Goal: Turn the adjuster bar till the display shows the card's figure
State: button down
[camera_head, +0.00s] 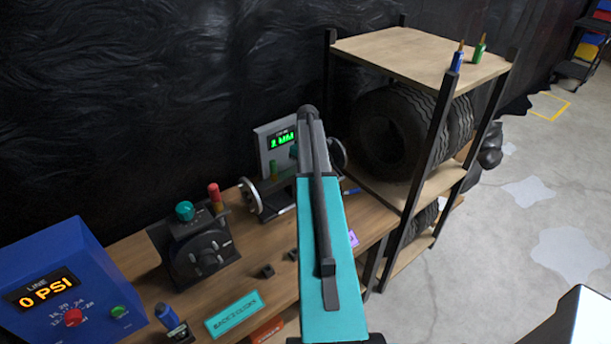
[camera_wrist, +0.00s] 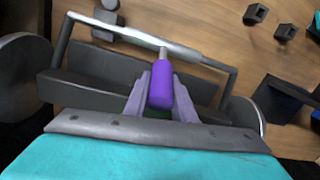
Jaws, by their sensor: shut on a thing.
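My gripper (camera_wrist: 160,98) is shut on a purple grip (camera_wrist: 160,85) with a short metal stem. In the wrist view the stem meets a pale metal rod (camera_wrist: 140,42) on a dark frame between two wheels; I take the grip as the adjuster bar, but cannot be sure. In the head view my arm hides the gripper and the grip. The display (camera_head: 282,140) stands behind the wheel rig (camera_head: 250,195) and shows green figures that look like 2 MM, partly hard to read. A teal card (camera_head: 232,313) lies at the bench front and seems to read BACK: 2 CLICKS.
A blue box (camera_head: 85,250) shows LINE 0 PSI. A dark dial unit (camera_head: 202,256) with teal and red knobs stands mid-bench. Small dark blocks (camera_head: 267,271) lie nearby. A tyre rack (camera_head: 408,50) stands to the right.

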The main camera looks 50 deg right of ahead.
jog(key=c, duration=1.5)
grip_release()
jog(key=shift+w, duration=0.1)
jog(key=shift+r, duration=0.15)
jog(key=r+b, duration=0.1)
jog(key=r, duration=0.3)
jog(key=r+b, duration=0.1)
jog(key=r, duration=0.3)
jog(key=d+r+b, duration=0.1)
jog(key=r+b, duration=0.1)
jog(key=r, duration=0.2)
jog(key=shift+w+r, duration=0.1)
jog(key=shift+r, duration=0.65)
